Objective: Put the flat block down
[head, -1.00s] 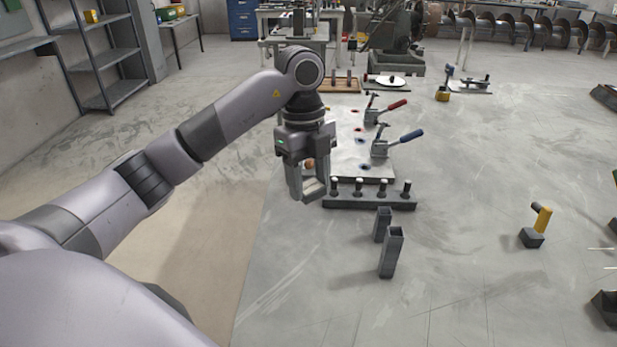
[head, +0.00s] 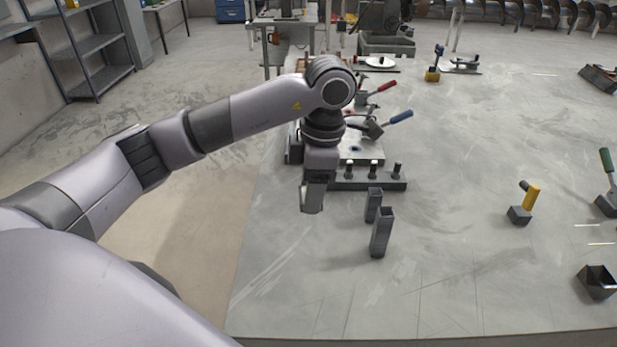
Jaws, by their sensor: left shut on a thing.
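My left gripper (head: 312,203) hangs pointing down over the grey table, just left of the front end of the dark bar with pegs. It is shut on the flat block. The block is mostly hidden by the fingers, and only a pale patch shows low between them. I cannot tell whether the block touches the table. My right gripper is not in view.
The dark bar with upright pegs (head: 375,184) lies right of the gripper, before a metal plate with blue- and red-handled clamps. Two grey upright tubes (head: 381,233) stand nearby. A yellow-handled tool (head: 524,204) stands farther right.

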